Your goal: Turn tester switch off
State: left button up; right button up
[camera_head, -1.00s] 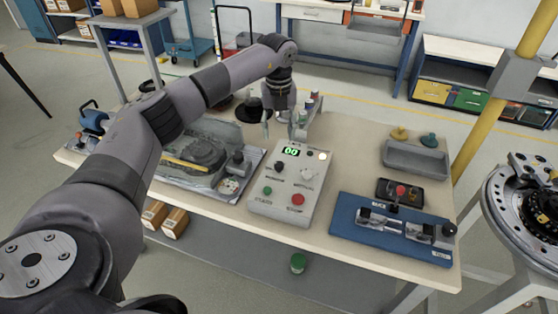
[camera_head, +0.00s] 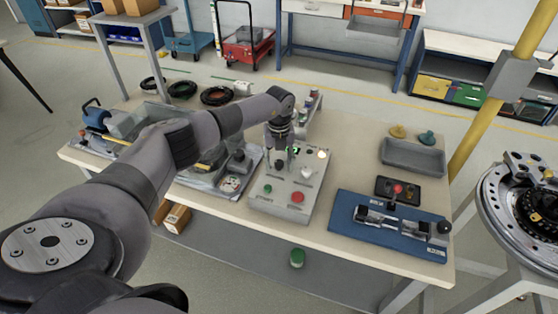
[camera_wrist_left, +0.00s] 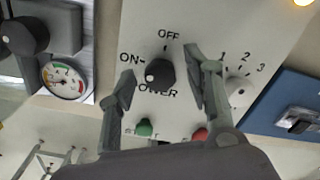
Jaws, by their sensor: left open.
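The grey tester box (camera_head: 282,204) stands on the bench with a green and a red button at its near end. Its black power knob (camera_wrist_left: 160,74) shows in the left wrist view, with OFF printed above it and ON to its left. A pale mark is on the knob's left side. My left gripper (camera_wrist_left: 159,70) is open, with one finger on each side of the knob and visible gaps between. My right gripper is not in view.
A white knob with numbers (camera_wrist_left: 238,90) is right of my fingers. A gauge (camera_wrist_left: 63,80) is on the left. On the bench are a blue fixture (camera_head: 390,228), a grey bin (camera_head: 412,158) and a small button box (camera_head: 398,190). The bench's front strip is clear.

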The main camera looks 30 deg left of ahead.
pick_arm(q)
jog(key=shift+c, duration=0.3)
grip_shut()
jog(key=shift+m, duration=0.3)
jog(key=m+b, duration=0.2)
jog(key=shift+f+m, duration=0.1)
jog(key=shift+m, duration=0.2)
jog(key=m+b, duration=0.3)
jog(key=m, duration=0.2)
jog(key=shift+w+b, duration=0.1)
jog(key=shift+b, duration=0.25)
jog(key=m+b, duration=0.2)
jog(key=m, duration=0.3)
jog(key=shift+m+b, duration=0.4)
jog(key=shift+r+m+b, duration=0.2)
jog(key=shift+m+b, duration=0.5)
jog(key=shift+m, duration=1.3)
